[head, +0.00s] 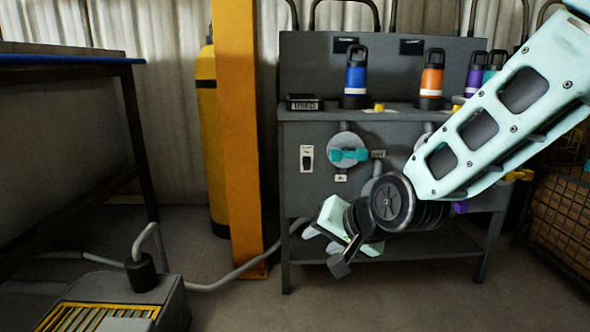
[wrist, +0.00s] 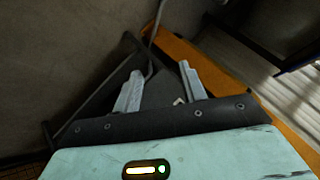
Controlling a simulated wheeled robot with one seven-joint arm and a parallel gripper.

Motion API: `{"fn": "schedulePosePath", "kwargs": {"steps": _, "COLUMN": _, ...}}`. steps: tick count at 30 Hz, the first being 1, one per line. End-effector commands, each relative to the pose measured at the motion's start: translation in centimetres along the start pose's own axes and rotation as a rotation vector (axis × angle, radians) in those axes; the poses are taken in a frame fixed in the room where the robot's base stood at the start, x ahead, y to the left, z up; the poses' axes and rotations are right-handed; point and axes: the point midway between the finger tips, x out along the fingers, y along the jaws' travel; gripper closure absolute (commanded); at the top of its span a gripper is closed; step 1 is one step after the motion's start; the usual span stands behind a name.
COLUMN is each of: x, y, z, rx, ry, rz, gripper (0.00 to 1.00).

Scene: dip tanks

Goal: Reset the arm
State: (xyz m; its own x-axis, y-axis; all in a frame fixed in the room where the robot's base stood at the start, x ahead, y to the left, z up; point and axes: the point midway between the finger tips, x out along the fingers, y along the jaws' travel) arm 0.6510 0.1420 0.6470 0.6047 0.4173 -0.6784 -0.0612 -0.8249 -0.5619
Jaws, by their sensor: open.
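My gripper (head: 336,248) hangs at the end of my pale green arm in the head view, in front of the lower part of a grey workbench. Its jaws point down and to the left. In the wrist view my gripper (wrist: 158,92) shows two pale fingers spread apart with nothing between them. The gripper holds nothing. My forearm and wrist hide part of the bench front.
The grey bench (head: 300,130) carries a blue bottle (head: 356,78), an orange bottle (head: 432,78) and a purple bottle (head: 475,75). A teal valve handle (head: 348,155) is on its front. A yellow post (head: 238,130) stands left. A wire crate (head: 560,215) stands right.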

Motion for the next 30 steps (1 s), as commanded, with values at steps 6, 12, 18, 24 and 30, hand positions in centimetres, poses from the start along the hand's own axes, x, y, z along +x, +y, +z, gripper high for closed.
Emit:
{"fn": "schedulePosePath", "kwargs": {"steps": 6, "x": -8.7, "y": 2.7, "z": 10.9, "rx": -0.468, "ry": -0.382, "rz": 0.166, "gripper": 0.58}}
{"fn": "schedulePosePath", "kwargs": {"steps": 12, "x": -16.0, "y": 6.7, "z": 16.4, "rx": -0.765, "ry": -0.66, "rz": 0.257, "gripper": 0.58}}
{"fn": "schedulePosePath", "kwargs": {"steps": 18, "x": -21.1, "y": 6.7, "z": 16.5, "rx": -0.87, "ry": -0.776, "rz": 0.286, "gripper": 0.58}}
{"fn": "schedulePosePath", "kwargs": {"steps": 24, "x": -24.2, "y": 4.0, "z": 14.2, "rx": -0.867, "ry": -0.774, "rz": 0.286, "gripper": 0.58}}
{"fn": "schedulePosePath", "kwargs": {"steps": 30, "x": -28.4, "y": 0.6, "z": 11.3, "rx": -0.865, "ry": -0.773, "rz": 0.286, "gripper": 0.58}}
